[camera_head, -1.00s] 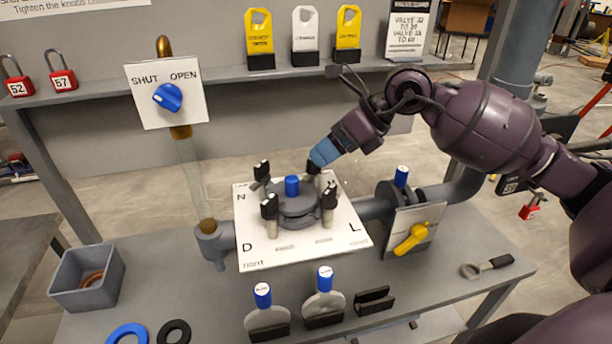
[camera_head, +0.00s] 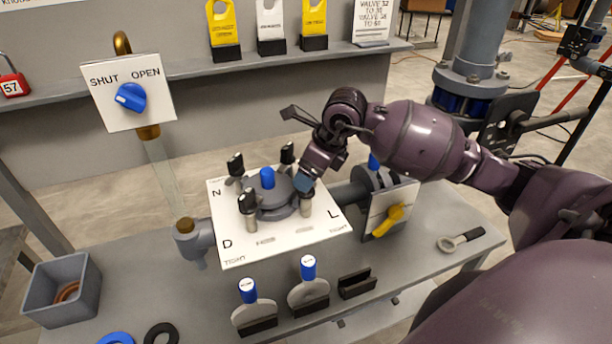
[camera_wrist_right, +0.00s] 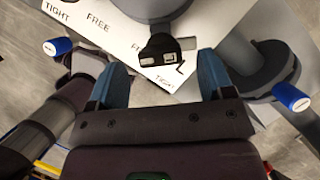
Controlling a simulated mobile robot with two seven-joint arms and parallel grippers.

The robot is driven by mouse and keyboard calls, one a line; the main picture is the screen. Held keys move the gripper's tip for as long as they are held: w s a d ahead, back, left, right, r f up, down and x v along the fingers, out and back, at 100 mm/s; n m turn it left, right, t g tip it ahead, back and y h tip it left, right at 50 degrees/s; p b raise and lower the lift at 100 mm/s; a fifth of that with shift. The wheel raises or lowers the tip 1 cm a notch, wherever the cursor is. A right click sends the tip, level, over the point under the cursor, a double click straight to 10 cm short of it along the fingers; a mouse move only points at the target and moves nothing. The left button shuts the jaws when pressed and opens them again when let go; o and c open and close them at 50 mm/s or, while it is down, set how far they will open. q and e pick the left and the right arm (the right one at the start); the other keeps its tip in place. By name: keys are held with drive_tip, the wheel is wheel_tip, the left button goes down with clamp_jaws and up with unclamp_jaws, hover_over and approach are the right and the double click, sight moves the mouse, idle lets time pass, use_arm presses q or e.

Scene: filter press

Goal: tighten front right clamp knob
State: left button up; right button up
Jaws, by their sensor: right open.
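The filter press (camera_head: 272,208) has a round grey lid with a blue cap and several black clamp knobs around it, on a white plate marked N, D and L. The front right clamp knob, near the L, is mostly hidden behind my right gripper (camera_head: 304,183) in the head view; its grey post (camera_head: 306,206) shows below. In the right wrist view the black knob (camera_wrist_right: 157,47) with a pale mark lies just beyond and between the blue fingertips of my open, empty right gripper (camera_wrist_right: 161,75). FREE and TIGHT are printed nearby. My left gripper is out of view.
The front left knob (camera_head: 248,201) and back right knob (camera_head: 288,153) stand close by. A yellow-handled valve panel (camera_head: 392,211) is just right of the press. Blue-topped paddles (camera_head: 309,282) stand in front. The bench's right front is mostly clear except a wrench-like tool (camera_head: 460,240).

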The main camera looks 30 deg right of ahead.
sight(307, 196)
drive_tip(key=shift+x, duration=1.5)
drive_tip(key=c, duration=0.9)
